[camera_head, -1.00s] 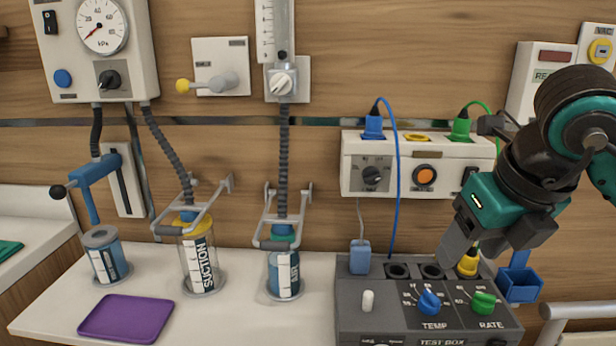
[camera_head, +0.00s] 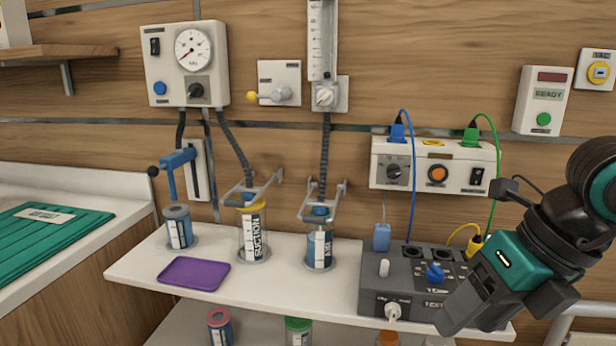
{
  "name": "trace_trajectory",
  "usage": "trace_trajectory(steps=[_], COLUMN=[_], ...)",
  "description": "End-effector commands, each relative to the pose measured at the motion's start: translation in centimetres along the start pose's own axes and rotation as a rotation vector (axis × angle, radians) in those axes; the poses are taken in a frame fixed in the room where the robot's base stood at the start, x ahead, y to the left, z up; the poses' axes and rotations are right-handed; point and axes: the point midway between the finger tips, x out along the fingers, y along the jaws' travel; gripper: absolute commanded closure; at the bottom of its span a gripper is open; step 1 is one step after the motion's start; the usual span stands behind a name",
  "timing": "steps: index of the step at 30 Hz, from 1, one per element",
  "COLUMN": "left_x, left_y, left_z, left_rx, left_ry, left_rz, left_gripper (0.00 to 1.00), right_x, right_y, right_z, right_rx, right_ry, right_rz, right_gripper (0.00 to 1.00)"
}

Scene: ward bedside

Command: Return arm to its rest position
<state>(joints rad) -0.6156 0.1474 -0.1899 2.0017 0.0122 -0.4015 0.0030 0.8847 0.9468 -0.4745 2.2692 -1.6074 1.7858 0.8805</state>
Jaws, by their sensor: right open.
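My right gripper (camera_head: 462,318) is at the lower right of the head view, on the end of my dark and teal right arm. Its fingers point down and left, in front of the right part of the grey test box (camera_head: 376,293). No object shows between the fingers. The gripper hides the box's right side and its rate knob. A yellow plug (camera_head: 475,243) with a yellow cable sits by the box's back right, just left of my wrist. My left gripper is not in view.
A white shelf (camera_head: 290,288) holds a purple tray (camera_head: 194,274), a suction canister (camera_head: 252,235) and other canisters. A lower shelf holds several jars. A white socket panel (camera_head: 432,165) with blue and green cables hangs above the box. A metal rail (camera_head: 585,310) stands at the lower right.

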Motion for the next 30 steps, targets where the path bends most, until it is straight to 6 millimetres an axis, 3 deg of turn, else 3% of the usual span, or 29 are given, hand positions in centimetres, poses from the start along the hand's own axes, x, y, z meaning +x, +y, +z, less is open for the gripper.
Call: trace_trajectory(steps=[4, 9, 12, 14, 17, 19, 23, 26, 30], left_x=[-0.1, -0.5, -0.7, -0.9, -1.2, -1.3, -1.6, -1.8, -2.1], left_y=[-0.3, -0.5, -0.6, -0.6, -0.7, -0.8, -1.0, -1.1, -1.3], left_z=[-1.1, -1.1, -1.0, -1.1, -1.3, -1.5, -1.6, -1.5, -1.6], left_rx=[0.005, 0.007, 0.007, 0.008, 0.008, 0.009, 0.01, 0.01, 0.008], left_ry=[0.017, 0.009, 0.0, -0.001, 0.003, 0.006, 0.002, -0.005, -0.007], left_rz=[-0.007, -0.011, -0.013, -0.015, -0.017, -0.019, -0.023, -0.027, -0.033], left_gripper=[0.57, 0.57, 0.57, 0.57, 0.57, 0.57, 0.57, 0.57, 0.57], right_x=[2.5, 2.2, 0.9, 0.3, 0.5, 1.8, 7.1, 12.9, 20.2], right_y=[6.0, 12.9, 15.0, 15.1, 13.3, 10.9, 4.8, 0.2, -3.8], right_z=[-1.2, -1.5, 0.0, 1.4, 4.0, 5.5, 6.2, 3.8, -2.3], right_rx=[-0.034, 0.07, 0.24, 0.381, 0.673, 0.92, 1.445, 1.852, 2.31], right_ry=[0.096, 0.138, 0.106, 0.068, -0.024, -0.101, -0.256, -0.353, -0.422], right_rz=[0.38, 0.923, 1.239, 1.404, 1.622, 1.723, 1.768, 1.673, 1.43], right_gripper=[0.41, 0.41, 0.41, 0.41, 0.41, 0.41, 0.41, 0.41, 0.41])
